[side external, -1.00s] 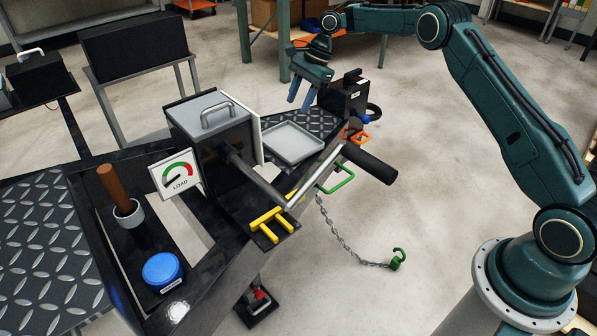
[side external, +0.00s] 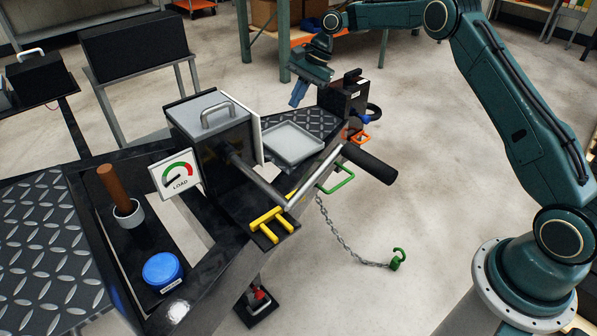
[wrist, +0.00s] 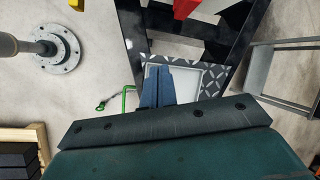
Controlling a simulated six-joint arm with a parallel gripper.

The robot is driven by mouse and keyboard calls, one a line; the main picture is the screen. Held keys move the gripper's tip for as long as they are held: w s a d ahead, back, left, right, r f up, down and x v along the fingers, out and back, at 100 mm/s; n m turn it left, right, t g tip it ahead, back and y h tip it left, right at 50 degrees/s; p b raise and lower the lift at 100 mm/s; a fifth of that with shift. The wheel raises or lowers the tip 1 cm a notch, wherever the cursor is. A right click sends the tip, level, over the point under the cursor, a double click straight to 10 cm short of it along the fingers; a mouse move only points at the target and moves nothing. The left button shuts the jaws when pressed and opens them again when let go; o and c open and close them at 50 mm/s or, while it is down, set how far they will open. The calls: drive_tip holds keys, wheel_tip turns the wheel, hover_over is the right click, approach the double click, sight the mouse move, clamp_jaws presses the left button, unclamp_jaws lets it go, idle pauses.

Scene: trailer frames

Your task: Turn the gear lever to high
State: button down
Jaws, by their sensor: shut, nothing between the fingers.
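No label marks the gear lever. A yellow T-shaped handle (side external: 271,224) lies on a black plate in front of the black gearbox housing (side external: 212,130). A steel crank arm (side external: 315,180) with a black grip (side external: 369,164) extends from that housing. A brown wooden-handled lever (side external: 113,190) stands upright in a grey collar at the left. I cannot tell which is the gear lever. My gripper (side external: 295,103) is shut and empty, held at the far end of the frame, well away from these. Its blue fingers (wrist: 158,68) show together in the wrist view.
A grey tray (side external: 293,144) sits on the tread plate, and a black box (side external: 343,97) stands beside my gripper. A green loop handle (side external: 336,181), a chain with green hook (side external: 398,259), a load gauge (side external: 176,174) and a blue knob (side external: 162,272) are nearby.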

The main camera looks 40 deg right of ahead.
drive_tip(key=s+a+r+n+t, duration=0.1)
drive_tip(key=s+a+n+t, duration=0.1)
drive_tip(key=n, duration=1.3)
drive_tip(key=s+a+r+n+t, duration=0.2)
drive_tip(key=s+a+n, duration=0.2)
drive_tip(key=n, duration=1.1)
drive_tip(key=shift+s+a+r, duration=0.2)
drive_tip(key=shift+s+a, duration=0.15)
drive_tip(key=shift+s, duration=0.8)
drive_tip(key=shift+f, duration=0.15)
drive_tip(key=w+a+f, duration=0.4)
drive_tip(key=w+f, duration=0.3)
drive_tip(key=w, duration=0.2)
